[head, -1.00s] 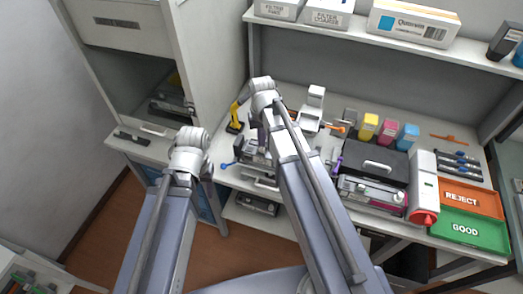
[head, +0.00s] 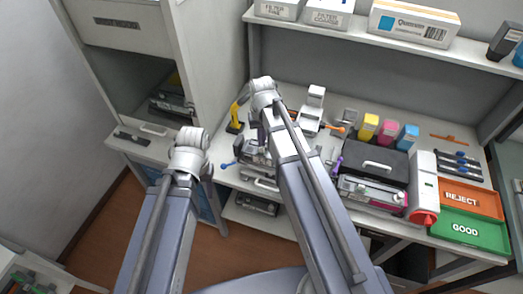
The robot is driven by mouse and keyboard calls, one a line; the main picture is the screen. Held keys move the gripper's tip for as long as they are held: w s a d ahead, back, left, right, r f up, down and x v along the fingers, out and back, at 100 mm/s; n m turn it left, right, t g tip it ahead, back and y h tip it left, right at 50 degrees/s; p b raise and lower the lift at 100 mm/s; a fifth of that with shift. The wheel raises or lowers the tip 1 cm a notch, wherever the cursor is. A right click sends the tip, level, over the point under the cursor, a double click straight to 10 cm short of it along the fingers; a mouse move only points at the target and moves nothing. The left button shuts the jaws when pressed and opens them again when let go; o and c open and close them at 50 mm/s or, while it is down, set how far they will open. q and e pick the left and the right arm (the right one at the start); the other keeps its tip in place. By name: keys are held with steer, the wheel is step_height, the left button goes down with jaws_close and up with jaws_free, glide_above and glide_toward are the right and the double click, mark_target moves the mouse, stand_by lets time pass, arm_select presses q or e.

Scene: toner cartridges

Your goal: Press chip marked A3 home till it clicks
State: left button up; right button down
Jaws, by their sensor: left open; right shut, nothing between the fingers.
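I cannot make out a chip marked A3; it is too small or hidden. A dark grey cartridge-like unit (head: 250,156) sits on the bench at its left end, partly covered by my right arm. My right gripper (head: 262,138) points down over this unit, mostly hidden behind its own arm; it is shut with nothing held. Whether it touches the unit cannot be seen. My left gripper (head: 207,172) hangs at the bench's left front edge, left of the unit, mostly hidden by its wrist; it is open and empty.
A yellow tool (head: 235,118) stands behind the unit. To the right are yellow (head: 368,127), magenta (head: 388,131) and blue (head: 408,136) bottles, a black case (head: 372,158), a second cartridge (head: 370,192), an orange REJECT tray (head: 485,209) and a green GOOD tray (head: 440,220).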

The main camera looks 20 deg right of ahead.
steer(key=shift+f+b, duration=0.85)
stand_by(0.4)
steer(key=shift+r, duration=0.1)
stand_by(0.3)
step_height(320, 180, up, 7)
steer(key=p, duration=0.7)
stand_by(0.4)
steer(key=s+a+f+n+h+b, duration=0.1)
steer(key=s+a+f+n+b, duration=0.3)
steer(key=s+a+f+b, duration=0.6)
steer(key=s+f+b, duration=0.2)
steer(key=s, duration=0.2)
steer(key=shift+s+a+n, duration=0.15)
steer(key=shift+a+n, duration=0.1)
steer(key=shift+n, duration=0.05)
steer(key=shift+d, duration=0.1)
